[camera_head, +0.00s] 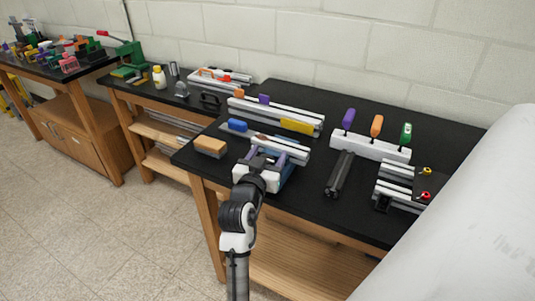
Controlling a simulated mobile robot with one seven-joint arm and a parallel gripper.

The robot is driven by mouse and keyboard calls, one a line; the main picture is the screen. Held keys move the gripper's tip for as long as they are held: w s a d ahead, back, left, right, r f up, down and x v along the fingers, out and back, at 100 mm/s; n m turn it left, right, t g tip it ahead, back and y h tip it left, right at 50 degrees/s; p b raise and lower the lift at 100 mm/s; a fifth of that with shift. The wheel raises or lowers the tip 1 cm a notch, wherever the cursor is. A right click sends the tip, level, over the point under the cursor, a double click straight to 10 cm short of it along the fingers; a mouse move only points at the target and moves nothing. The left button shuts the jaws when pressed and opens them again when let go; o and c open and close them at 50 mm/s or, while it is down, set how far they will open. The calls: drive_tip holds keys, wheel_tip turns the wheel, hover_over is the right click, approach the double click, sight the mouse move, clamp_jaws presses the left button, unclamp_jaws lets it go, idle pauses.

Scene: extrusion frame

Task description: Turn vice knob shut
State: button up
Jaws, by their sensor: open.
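My gripper (263,160) is at the front edge of the near black table, beside a short aluminium extrusion (291,146). It is open, with nothing visible between the fingers. A blue body (288,174), possibly the vice, shows partly behind and to the right of my gripper, under the extrusion. My gripper and wrist cover much of it. I cannot make out its knob, nor tell whether my fingers touch anything there.
A tan block (210,147) lies left of my gripper. A long extrusion (275,116) lies behind. A rail with purple, orange and green handles (369,147) stands to the right, near a dark bar (340,174). A large pale surface (465,230) fills the lower right.

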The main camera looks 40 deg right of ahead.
drive_tip(key=shift+c, duration=0.3)
drive_tip(key=c, duration=0.9)
drive_tip(key=shift+f+m+g+h+b, duration=0.2)
drive_tip(key=shift+m+g+h+b, duration=0.3)
drive_tip(key=shift+b, duration=0.55)
drive_tip(key=shift+m+g+b, duration=0.5)
drive_tip(key=shift+g+b, duration=0.4)
drive_tip(key=shift+b, duration=0.15)
drive_tip(key=shift+s+r+m+g+h+b, duration=0.15)
drive_tip(key=shift+r+m+g+h+b, duration=0.1)
drive_tip(key=shift+m+g+h+b, duration=0.4)
drive_tip(key=o, duration=1)
drive_tip(key=shift+c, duration=0.2)
